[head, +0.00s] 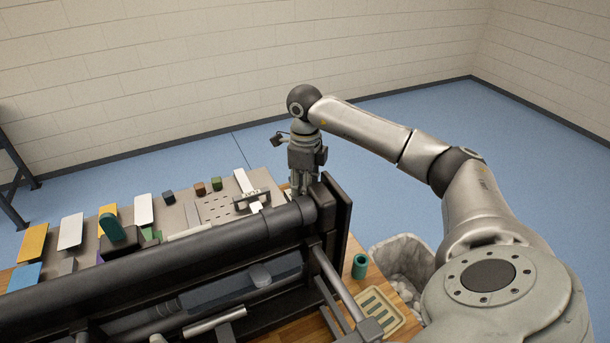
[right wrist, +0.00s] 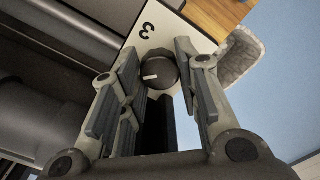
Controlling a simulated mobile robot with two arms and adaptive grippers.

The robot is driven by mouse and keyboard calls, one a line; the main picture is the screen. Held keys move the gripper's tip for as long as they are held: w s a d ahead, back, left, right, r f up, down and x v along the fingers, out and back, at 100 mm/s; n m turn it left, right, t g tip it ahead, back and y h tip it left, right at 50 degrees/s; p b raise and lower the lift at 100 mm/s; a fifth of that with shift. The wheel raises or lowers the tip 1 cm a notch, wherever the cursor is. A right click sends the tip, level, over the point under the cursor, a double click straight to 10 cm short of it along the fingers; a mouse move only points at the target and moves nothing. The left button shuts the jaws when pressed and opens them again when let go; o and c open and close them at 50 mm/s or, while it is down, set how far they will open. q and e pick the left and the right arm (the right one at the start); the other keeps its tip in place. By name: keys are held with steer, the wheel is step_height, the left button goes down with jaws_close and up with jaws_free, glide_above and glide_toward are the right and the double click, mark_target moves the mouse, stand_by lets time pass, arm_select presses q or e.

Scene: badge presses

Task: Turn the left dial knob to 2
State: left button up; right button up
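In the right wrist view a round black dial knob (right wrist: 160,73) with a short white pointer mark sits on a pale panel (right wrist: 176,22). The mark points to the left of the picture. A printed 3 (right wrist: 146,31) is above the knob; no other number is readable. My right gripper (right wrist: 158,52) is open, with a finger on each side of the knob and a visible gap at the right. I cannot tell whether the left finger touches it. In the head view my right gripper (head: 304,188) points down behind the black machine's right end; the knob is hidden there. My left gripper is not in view.
The large black machine (head: 150,262) fills the near left. Behind it, coloured cards and small blocks lie on a grey table surface (head: 180,218). At right are a green cylinder (head: 360,266), a slotted tan tray (head: 398,322) and a lined bin (head: 385,249).

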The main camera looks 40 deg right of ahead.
steer(key=shift+c, duration=1.4)
steer(key=shift+f+m+b, duration=0.1)
steer(key=shift+m+b, duration=0.25)
steer(key=shift+m, duration=0.05)
steer(key=shift+m+b, duration=0.35)
steer(key=shift+m, duration=0.75)
steer(key=o, duration=0.8)
step_height(320, 180, up, 12)
steer(key=shift+r, duration=0.1)
